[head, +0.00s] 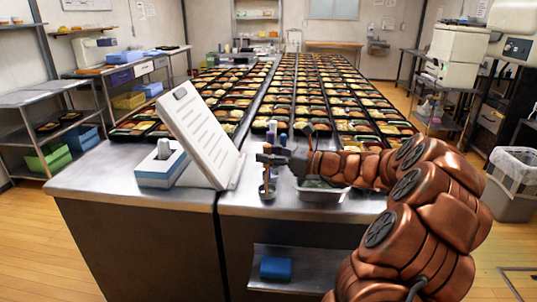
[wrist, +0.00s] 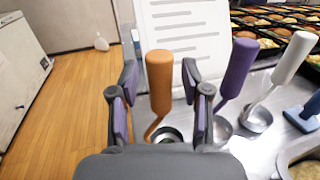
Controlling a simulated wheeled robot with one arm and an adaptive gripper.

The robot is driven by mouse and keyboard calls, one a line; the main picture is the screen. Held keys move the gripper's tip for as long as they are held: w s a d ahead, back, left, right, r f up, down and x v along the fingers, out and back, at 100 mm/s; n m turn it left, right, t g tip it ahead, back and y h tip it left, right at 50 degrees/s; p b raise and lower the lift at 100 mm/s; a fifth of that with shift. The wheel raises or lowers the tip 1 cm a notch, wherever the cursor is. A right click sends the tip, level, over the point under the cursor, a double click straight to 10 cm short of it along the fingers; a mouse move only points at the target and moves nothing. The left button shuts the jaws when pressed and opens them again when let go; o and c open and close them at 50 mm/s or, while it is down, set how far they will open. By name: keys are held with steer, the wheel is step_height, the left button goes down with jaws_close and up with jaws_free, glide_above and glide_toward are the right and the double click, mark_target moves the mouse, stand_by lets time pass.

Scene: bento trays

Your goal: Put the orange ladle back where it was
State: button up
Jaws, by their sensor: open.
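The orange ladle (wrist: 159,80) stands with its handle upright between the two fingers of my gripper (wrist: 160,100) in the wrist view. The fingers are open, with a visible gap on each side of the handle. Its thin stem runs down to a small metal bowl, partly hidden by the gripper body.
A purple-handled ladle (wrist: 237,68) and a white-handled ladle (wrist: 293,58) stand just right of my gripper. A blue-handled tool (wrist: 304,113) is farther right. A white sheet board (head: 200,135) and a tissue box (head: 162,165) stand left. Rows of bento trays fill the counter behind.

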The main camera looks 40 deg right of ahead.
steer(key=shift+r, duration=0.1)
steer(key=shift+s+d, duration=0.15)
steer(key=shift+s, duration=0.05)
steer(key=v, duration=1.2)
steer(key=a+f+n+g+y, duration=0.25)
steer(key=a+n+g, duration=0.5)
steer(key=a, duration=1.15)
steer(key=s+a+f+n+g+h, duration=0.1)
steer(key=s+a+f+n+g, duration=0.15)
steer(key=a, duration=0.35)
steer(key=s+a+f+n+g+h, duration=0.1)
steer(key=s+a+n+g, duration=0.25)
steer(key=a, duration=0.35)
steer(key=s+a+f+n+g+h, duration=0.2)
steer(key=s+f+n, duration=0.15)
steer(key=s, duration=0.25)
steer(key=s+a+f+n+g+h, duration=0.2)
steer(key=s+a+n+h, duration=0.1)
steer(key=s+n, duration=0.3)
steer(key=s+d+f+n+h, duration=0.3)
steer(key=s+d+n+h, duration=0.2)
steer(key=s, duration=0.5)
steer(key=shift+d+n, duration=0.55)
steer(key=shift+n, duration=0.05)
